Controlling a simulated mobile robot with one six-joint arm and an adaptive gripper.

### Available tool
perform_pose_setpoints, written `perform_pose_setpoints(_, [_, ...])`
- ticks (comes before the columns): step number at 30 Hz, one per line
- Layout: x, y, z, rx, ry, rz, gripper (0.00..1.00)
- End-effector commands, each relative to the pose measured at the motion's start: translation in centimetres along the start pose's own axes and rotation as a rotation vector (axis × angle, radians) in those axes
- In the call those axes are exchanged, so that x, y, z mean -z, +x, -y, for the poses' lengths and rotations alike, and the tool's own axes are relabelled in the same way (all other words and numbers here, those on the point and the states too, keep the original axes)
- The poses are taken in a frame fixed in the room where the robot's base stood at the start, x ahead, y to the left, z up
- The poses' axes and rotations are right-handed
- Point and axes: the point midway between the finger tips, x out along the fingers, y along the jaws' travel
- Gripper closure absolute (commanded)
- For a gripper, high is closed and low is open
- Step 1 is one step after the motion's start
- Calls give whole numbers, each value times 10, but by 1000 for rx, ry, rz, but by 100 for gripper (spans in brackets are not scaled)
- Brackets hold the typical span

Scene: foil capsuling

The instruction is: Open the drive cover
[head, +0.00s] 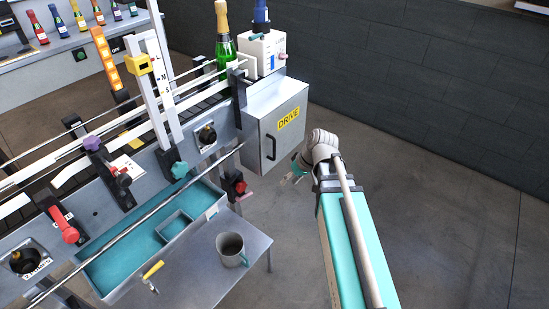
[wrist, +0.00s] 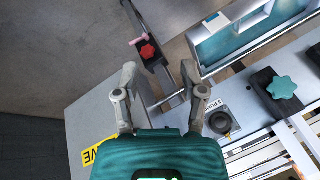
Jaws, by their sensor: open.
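The drive cover (head: 290,145) is a grey box door with a yellow DRIVE label (head: 289,119) and a dark vertical handle (head: 270,148) near its left edge. The door looks shut. My gripper (head: 288,180) is in front of and below the door, apart from the handle in the head view. In the wrist view my gripper (wrist: 158,72) has its two fingers spread with nothing between them. There the grey drive box (wrist: 88,118) lies at lower left, its label (wrist: 94,151) partly cut off by my gripper. The handle cannot be made out in the wrist view.
A bottle (head: 226,50) stands on the conveyor left of a white unit (head: 262,52) above the drive box. A red knob (head: 240,187) sticks out left of my gripper. A mug (head: 231,249) stands on the side table (head: 190,285). The floor to the right is clear.

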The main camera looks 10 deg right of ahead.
Motion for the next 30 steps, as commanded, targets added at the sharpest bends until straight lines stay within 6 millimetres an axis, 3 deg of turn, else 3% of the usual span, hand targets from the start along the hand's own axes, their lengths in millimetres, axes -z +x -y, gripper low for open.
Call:
perform_pose_setpoints(1, [4,15,-9,28,-25,-27,46])
perform_pose_setpoints(12, [42,50,-39,207,-231,-267,46])
perform_pose_setpoints(30, [94,71,-111,318,-520,-765,46])
